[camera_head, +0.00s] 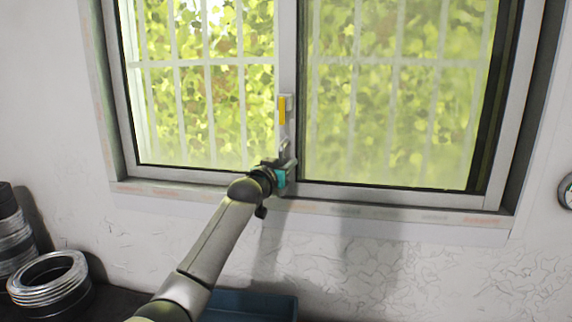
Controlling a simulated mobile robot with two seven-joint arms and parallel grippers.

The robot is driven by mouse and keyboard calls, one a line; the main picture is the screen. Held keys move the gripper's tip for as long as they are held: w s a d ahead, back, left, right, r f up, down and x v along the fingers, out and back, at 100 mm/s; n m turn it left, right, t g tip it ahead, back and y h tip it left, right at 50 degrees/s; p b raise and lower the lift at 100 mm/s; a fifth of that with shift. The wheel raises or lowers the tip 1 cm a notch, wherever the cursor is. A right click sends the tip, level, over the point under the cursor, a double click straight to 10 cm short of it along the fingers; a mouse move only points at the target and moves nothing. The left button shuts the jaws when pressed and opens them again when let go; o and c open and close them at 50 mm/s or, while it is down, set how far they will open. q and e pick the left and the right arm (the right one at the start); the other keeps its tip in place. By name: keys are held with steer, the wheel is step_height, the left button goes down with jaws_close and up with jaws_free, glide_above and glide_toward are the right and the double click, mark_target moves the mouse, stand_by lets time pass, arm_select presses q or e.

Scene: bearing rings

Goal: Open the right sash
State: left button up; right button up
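The window's right sash (390,110) fills the right half of the window, and its pane looks tinted or hazy. The left sash (200,110) is beside it, with a pale upright frame piece (288,50) between the two panes. A yellow-marked latch or handle (282,109) sits on that upright. My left gripper (285,162) is at the lower part of the upright, just below the handle. It is seen from behind, so its fingers are mostly hidden and I cannot tell whether they touch the frame or are shut. My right gripper is out of view.
The window sill (400,210) runs below the sashes. Stacked metal rings (48,280) lie on a dark surface at the lower left, beside a taller stack (14,240). A blue tray (250,306) is below my arm. A round gauge or clock (567,191) is at the right edge.

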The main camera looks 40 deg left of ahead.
arm_select(q)
jaws_close()
stand_by(1.0)
